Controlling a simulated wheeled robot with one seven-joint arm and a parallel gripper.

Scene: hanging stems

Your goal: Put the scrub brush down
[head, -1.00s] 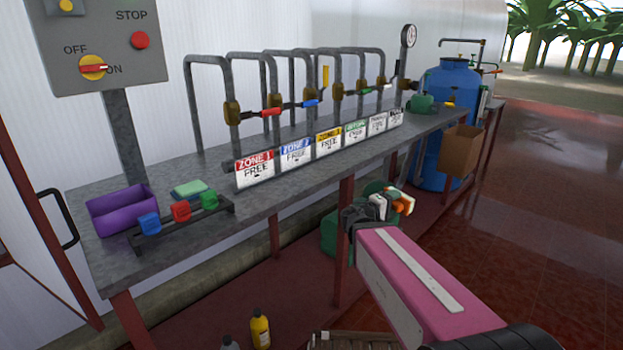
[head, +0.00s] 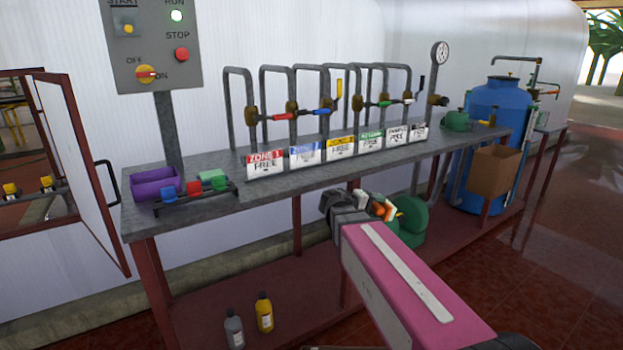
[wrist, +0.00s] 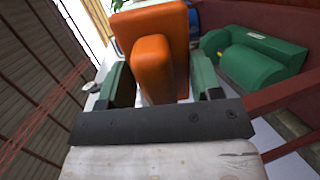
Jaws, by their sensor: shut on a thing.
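The scrub brush (wrist: 154,62) is an orange block with a ridge-like handle, seen close up in the wrist view. My gripper (wrist: 152,88) is shut on it, with a green-grey finger on either side. In the head view the orange of the brush (head: 388,210) shows just past the end of my pink arm, and my gripper (head: 372,206) is partly hidden by the arm's dark wrist. The brush is held in the air in front of the bench (head: 215,226). Its underside is hidden in both views.
A purple tray (head: 155,186) and a green-topped sponge (head: 212,177) lie on the bench's left end, behind a rack of coloured clips. Zone signs line the front edge. A green machine (head: 412,222) stands below. Two bottles (head: 264,312) stand on the lower shelf. A cardboard box (head: 494,171) is at right.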

